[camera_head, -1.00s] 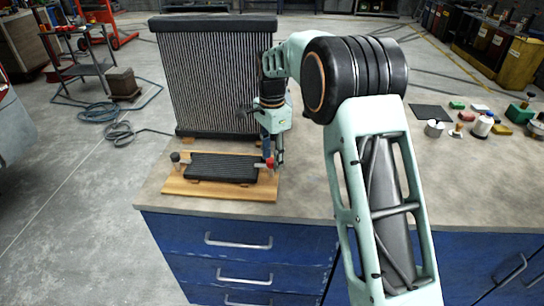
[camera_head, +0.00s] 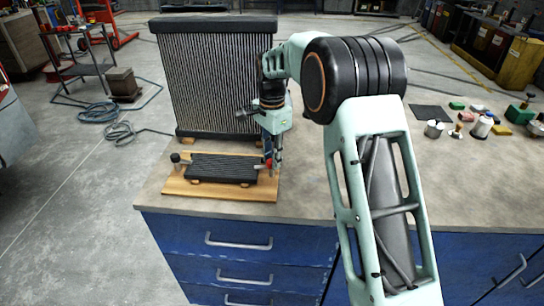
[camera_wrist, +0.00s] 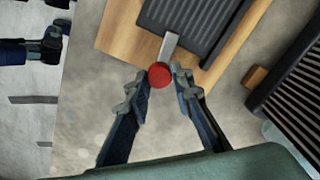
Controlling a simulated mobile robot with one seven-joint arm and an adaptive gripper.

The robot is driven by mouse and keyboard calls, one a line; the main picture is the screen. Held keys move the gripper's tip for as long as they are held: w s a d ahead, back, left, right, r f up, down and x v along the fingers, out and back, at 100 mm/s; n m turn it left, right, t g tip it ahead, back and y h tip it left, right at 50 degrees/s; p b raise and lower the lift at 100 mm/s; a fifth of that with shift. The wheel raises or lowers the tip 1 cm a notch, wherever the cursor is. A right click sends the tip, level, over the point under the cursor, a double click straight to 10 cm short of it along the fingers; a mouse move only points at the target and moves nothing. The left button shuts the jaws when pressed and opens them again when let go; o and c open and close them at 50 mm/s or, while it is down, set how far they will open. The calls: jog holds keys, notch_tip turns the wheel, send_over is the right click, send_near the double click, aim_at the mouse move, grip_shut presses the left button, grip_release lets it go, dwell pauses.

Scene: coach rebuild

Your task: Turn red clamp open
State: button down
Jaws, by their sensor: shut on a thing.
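The red clamp shows as a round red knob (camera_wrist: 159,75) on the end of a flat silver lever (camera_wrist: 170,46) in the wrist view. The lever reaches from the knob to the edge of a ribbed black block. My gripper (camera_wrist: 161,84) has one finger on each side of the knob and is shut on it. In the head view the red knob (camera_head: 269,164) is small at the right end of the wooden board (camera_head: 225,195), and my gripper (camera_head: 275,163) comes down onto it from above. The lever's pivot is hard to make out.
The ribbed black block (camera_head: 222,168) lies on the board, with a black-knobbed clamp (camera_head: 175,157) at its left end. A tall finned radiator (camera_head: 215,80) stands close behind. Bottles and small blocks are at the bench's right.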

jog(key=n+p, duration=0.1)
jog(key=n, duration=0.3)
jog(key=n+p, duration=0.1)
jog(key=n, duration=0.3)
jog(key=shift+a, duration=0.1)
jog(key=n, duration=0.4)
jog(key=shift+p, duration=0.3)
jog(key=shift+n, duration=2)
jog(key=c, duration=1.7)
grip_release()
notch_tip(320, 180, up, 12)
